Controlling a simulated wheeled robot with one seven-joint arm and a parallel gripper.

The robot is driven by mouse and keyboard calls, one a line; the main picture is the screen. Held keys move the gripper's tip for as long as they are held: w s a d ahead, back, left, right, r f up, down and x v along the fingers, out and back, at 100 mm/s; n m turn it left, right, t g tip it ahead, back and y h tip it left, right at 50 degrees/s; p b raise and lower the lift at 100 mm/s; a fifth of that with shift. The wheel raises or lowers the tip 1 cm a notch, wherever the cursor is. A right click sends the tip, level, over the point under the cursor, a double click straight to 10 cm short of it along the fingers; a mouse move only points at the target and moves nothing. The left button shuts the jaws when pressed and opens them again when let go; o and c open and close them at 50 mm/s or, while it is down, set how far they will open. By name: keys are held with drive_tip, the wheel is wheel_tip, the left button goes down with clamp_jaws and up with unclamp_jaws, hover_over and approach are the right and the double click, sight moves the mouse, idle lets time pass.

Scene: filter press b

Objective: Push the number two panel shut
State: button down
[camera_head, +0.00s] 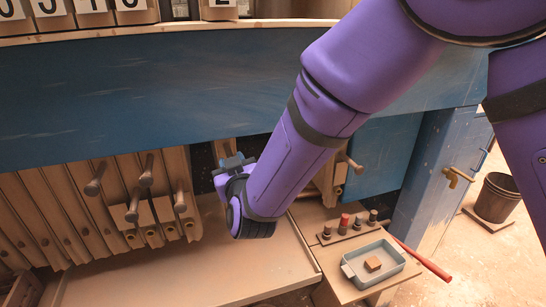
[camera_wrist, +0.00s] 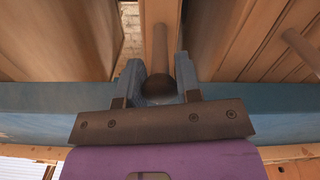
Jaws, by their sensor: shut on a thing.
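My gripper (camera_head: 234,165) is in the middle of the head view, in front of a gap between the wooden panels. In the wrist view its two fingers (camera_wrist: 159,78) are shut on a wooden peg handle (camera_wrist: 160,45) with a dark rounded end. The handle sticks out from a narrow wooden panel (camera_wrist: 160,12) with open gaps on both sides. In the head view my gripper and arm hide most of this panel. A plate that seems to read 2 (camera_head: 220,9) is cut off at the top edge, roughly above my gripper; no number shows on the held panel itself.
Several wooden panels with pegs (camera_head: 110,200) stand packed at left; another panel (camera_head: 332,182) stands right of my arm. A blue beam (camera_head: 140,95) runs above. Below is a wide tray (camera_head: 190,270). A blue dish (camera_head: 350,272) with a block sits at right.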

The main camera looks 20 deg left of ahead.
drive_tip(key=s+a, duration=0.5)
drive_tip(key=a, duration=0.2)
drive_tip(key=c, duration=0.8)
unclamp_jaws()
drive_tip(key=shift+a, duration=0.1)
drive_tip(key=shift+w, duration=0.1)
drive_tip(key=v, duration=1.1)
